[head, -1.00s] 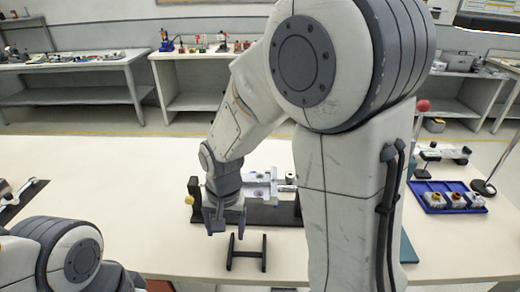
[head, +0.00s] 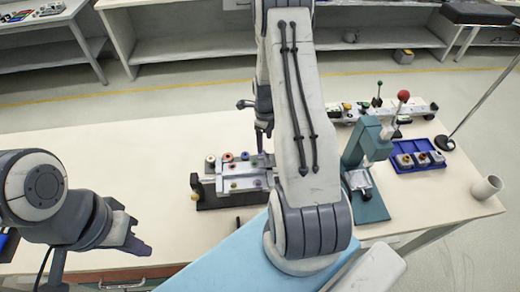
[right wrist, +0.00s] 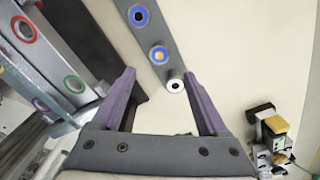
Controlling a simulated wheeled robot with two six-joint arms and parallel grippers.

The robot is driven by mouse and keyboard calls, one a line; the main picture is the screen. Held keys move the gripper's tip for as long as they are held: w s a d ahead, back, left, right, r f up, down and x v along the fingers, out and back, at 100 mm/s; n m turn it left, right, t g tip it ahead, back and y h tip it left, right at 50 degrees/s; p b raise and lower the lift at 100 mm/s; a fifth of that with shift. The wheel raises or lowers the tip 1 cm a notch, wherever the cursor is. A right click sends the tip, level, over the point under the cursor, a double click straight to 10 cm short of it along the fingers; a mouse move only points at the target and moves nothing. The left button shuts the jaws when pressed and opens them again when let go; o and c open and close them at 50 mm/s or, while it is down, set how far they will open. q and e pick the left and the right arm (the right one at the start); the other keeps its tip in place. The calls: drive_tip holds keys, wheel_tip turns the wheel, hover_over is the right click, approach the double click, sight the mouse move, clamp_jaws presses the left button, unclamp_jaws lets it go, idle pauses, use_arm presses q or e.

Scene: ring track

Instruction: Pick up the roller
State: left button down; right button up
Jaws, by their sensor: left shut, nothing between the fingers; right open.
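In the right wrist view a small metal roller (right wrist: 175,81) with a dark centre hole shows at the end of a grey bar, beside two blue-ringed round pieces. My right gripper (right wrist: 159,75) is open, and its purple fingertips are on either side of the view near the roller. Nothing is held, and I cannot tell the height gap. In the head view my right gripper (head: 264,140) hangs by the back of a fixture (head: 232,185), and my arm hides part of it. My left gripper (head: 135,235) is shut and empty over the table's left front.
A green press (head: 368,160) stands right of my right arm. A blue tray (head: 415,167) with several small parts, a white cup (head: 486,187) and a stand with a pole (head: 445,142) are at the right. The table's left and back are largely clear.

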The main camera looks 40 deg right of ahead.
drive_tip(key=f, duration=0.3)
drive_tip(key=shift+w+a, duration=0.15)
drive_tip(key=shift+a, duration=0.05)
drive_tip(key=shift+f+p, duration=0.4)
drive_tip(key=shift+p, duration=0.25)
wheel_tip(320, 180, down, 4)
drive_tip(key=shift+w+r+p, duration=0.1)
drive_tip(key=shift+p, duration=0.85)
drive_tip(key=shift+f, duration=0.35)
clamp_jaws()
drive_tip(key=shift+r, duration=0.1)
